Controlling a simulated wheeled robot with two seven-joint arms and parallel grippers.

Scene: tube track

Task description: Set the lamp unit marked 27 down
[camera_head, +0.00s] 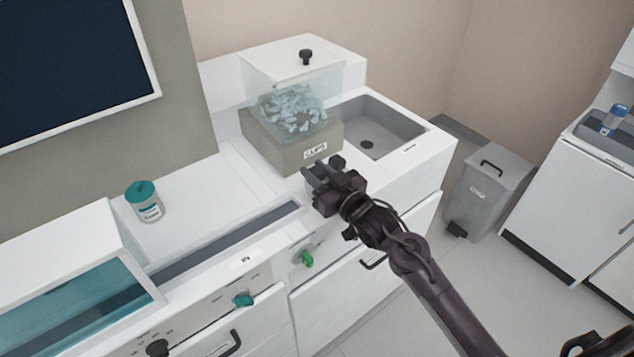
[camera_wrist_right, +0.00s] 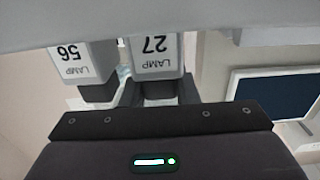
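The lamp unit marked 27 (camera_wrist_right: 157,58) is a pale block with a dark end, upside down in the right wrist view. The dark fingers of my right gripper (camera_wrist_right: 161,91) flank that dark end closely on both sides and look closed on it. The lamp unit marked 56 (camera_wrist_right: 84,62) is beside it to the left, separated by a gap. In the head view my right gripper (camera_head: 325,180) is in front of the clips box; I cannot make out either lamp unit there.
The clips box (camera_head: 275,147) stands beside the sink (camera_head: 385,125). A teal-lidded jar (camera_head: 145,203) stands on the counter left of a long slot (camera_head: 225,243) near the IN label. A grey bin (camera_head: 487,195) is on the floor at right. The counter beside the jar is clear.

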